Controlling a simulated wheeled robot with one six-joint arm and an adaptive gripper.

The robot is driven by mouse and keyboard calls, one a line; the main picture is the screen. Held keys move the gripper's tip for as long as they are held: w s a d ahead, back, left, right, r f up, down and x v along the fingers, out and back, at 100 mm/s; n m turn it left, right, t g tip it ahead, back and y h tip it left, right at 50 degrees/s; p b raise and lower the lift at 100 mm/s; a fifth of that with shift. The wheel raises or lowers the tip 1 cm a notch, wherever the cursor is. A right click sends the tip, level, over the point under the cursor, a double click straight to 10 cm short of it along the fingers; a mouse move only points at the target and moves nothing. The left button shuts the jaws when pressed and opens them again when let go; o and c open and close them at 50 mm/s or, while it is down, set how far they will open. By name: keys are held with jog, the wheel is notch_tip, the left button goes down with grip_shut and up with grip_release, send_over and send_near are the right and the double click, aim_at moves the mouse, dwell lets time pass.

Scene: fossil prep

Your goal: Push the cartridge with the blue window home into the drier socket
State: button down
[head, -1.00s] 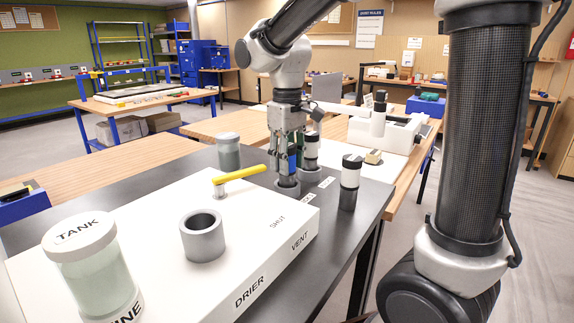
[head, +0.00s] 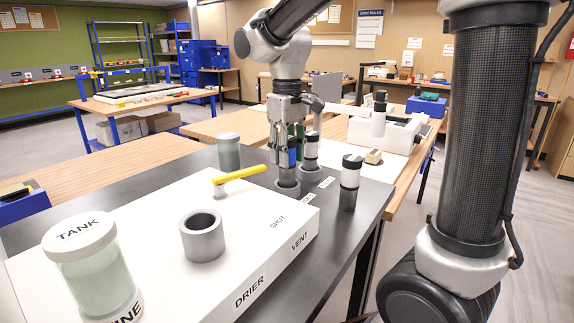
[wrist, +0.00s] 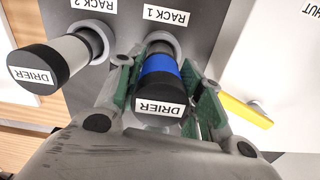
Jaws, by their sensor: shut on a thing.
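The cartridge with the blue window (wrist: 158,66) has a black cap labelled DRIER. It stands in the RACK 1 ring (wrist: 176,44), and its blue band also shows in the head view (head: 293,152). My gripper (wrist: 165,92) is shut on it, with green finger pads on both sides; the head view shows my gripper (head: 290,150) upright over the rack. The drier socket (head: 203,238) is an open grey cylinder on the white unit (head: 255,265), left of and nearer than my gripper. It looks empty, though its bottom is dark.
A yellow lever (head: 240,174) stands on the unit between socket and gripper. A white cartridge (wrist: 52,62) stands in RACK 2, close beside my gripper. Another black-capped cartridge (head: 350,183) stands to the right. The TANK jar (head: 95,270) is at front left, another jar (head: 229,152) behind.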

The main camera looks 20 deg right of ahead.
jog(key=shift+r, duration=2.55)
notch_tip(320, 180, up, 4)
jog(key=shift+r, duration=0.5)
